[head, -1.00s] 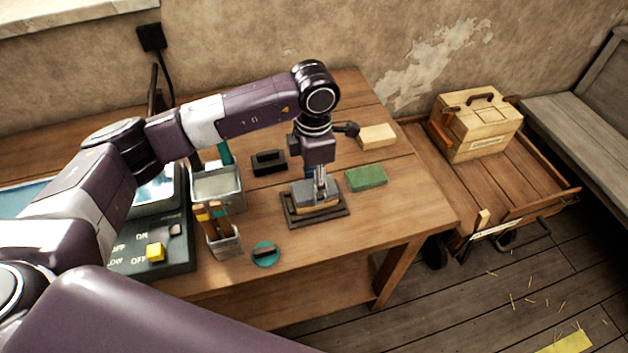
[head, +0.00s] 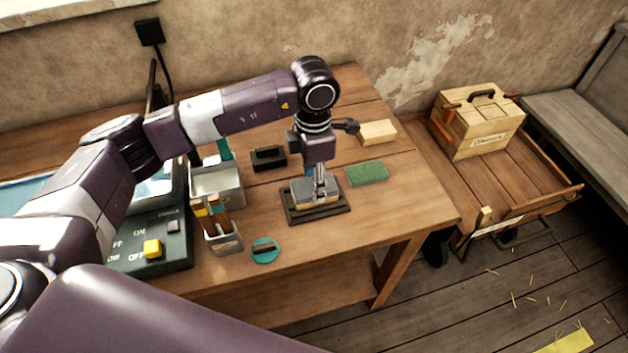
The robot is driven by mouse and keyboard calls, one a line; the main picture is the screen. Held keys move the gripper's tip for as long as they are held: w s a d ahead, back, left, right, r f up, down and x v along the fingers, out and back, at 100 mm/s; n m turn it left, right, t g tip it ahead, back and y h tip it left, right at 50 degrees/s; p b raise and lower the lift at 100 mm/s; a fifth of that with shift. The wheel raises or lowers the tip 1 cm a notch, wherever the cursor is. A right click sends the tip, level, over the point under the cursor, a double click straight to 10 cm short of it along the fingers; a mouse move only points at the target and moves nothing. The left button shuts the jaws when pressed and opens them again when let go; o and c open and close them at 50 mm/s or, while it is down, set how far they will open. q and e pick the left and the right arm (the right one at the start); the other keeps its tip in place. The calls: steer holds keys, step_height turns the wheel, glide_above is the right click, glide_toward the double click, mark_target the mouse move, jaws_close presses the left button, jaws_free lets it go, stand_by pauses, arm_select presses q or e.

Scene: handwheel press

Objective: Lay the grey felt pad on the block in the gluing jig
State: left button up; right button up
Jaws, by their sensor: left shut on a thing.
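The gluing jig (head: 341,209) is a dark flat frame on the bench top. A pale wooden block (head: 303,206) sits in it, its front edge showing. The grey felt pad (head: 300,188) lies over the block, apparently touching its top; any thin gap between them is too small to tell. My left gripper (head: 320,194) points down over the jig, shut on the pad near its right side. Its fingers hide part of the pad and block. My right gripper is out of view.
A green pad (head: 367,174) lies right of the jig, and a pale wooden block (head: 378,132) behind it. A black tray (head: 268,158), a grey bin (head: 217,185), a tool holder (head: 224,240) and a teal disc (head: 265,251) stand left. The bench's front right is clear.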

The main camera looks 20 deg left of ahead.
arm_select(q)
steer(key=shift+f+b, duration=0.1)
steer(key=shift+b, duration=0.25)
stand_by(0.3)
steer(key=o, duration=1.1)
steer(key=shift+o, duration=0.2)
